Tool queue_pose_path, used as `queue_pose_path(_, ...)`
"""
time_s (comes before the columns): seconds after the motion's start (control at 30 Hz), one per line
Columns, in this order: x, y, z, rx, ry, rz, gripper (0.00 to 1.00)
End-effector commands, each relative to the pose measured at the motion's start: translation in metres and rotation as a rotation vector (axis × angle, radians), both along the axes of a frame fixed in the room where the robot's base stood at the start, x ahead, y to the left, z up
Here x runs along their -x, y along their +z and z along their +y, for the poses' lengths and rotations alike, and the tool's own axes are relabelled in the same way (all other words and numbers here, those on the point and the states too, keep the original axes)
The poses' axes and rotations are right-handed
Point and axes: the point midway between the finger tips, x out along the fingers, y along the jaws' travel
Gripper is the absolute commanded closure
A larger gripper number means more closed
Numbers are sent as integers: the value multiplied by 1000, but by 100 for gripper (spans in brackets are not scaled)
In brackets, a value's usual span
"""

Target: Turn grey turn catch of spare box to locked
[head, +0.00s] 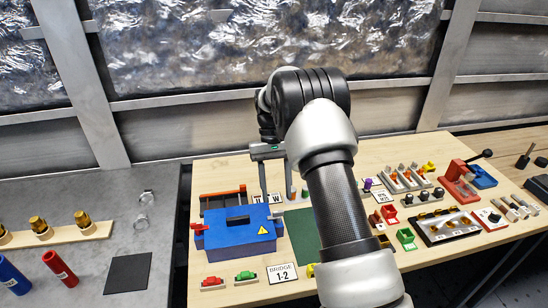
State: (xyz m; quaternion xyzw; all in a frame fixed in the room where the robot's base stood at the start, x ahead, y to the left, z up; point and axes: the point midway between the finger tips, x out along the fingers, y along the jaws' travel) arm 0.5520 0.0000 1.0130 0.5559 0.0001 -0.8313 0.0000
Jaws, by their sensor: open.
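A blue box (225,238) with a dark handle slot and a yellow warning triangle sits on the wooden table at left. It appears to be the spare box. A red catch (197,227) shows at its left end. A small grey piece (277,216), which looks like the grey turn catch, shows at its right end; its turn position is too small to tell. My gripper (277,196) is open and empty, fingers pointing down, above or behind the box's right end. I cannot tell the exact gap between the fingers and the catch.
A dark green mat (303,232) lies right of the box, partly behind my arm. Red and green small blocks and a BRIDGE 1-2 card (283,273) lie in front. An orange-railed rack (222,197) stands behind. Several fixtures, including a red press (458,183), crowd the right side.

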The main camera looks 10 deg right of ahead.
Motion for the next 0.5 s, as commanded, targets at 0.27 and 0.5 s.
queue_pose_path(0.27, -28, 66, 0, 0, 0, -6, 55)
queue_pose_path(0.5, -44, 104, 0, 0, 0, -3, 55)
